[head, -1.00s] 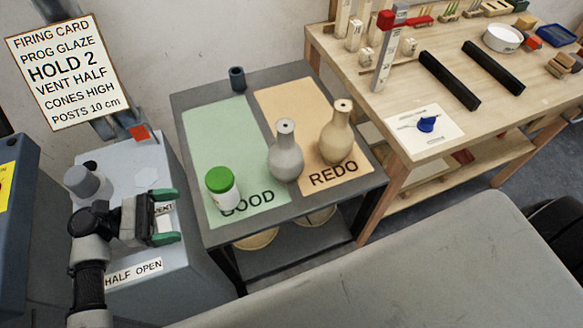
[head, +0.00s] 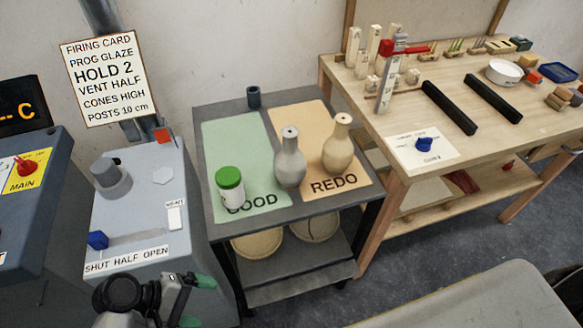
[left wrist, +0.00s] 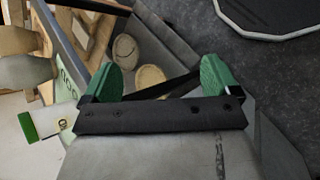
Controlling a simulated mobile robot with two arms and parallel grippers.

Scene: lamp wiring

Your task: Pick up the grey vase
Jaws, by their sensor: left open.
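The grey vase (head: 290,163) stands upright on the dark grey cart top (head: 211,205), at the gap between the green GOOD sheet (head: 231,140) and the orange REDO sheet (head: 300,125). A beige vase (head: 338,148) stands on the REDO sheet to its right. My left gripper (head: 198,300) is open and empty, low in the head view, to the left of the cart and nearer to me than the vase. In the left wrist view, its green fingertips (left wrist: 160,78) are spread with nothing between them; the grey vase (left wrist: 24,72) is cut off at the left edge.
A white jar with a green lid (head: 230,185) stands on the GOOD sheet, left of the grey vase. A small dark cup (head: 253,97) stands at the cart's back. A grey control box (head: 140,215) is left of the cart, a wooden workbench (head: 430,165) right.

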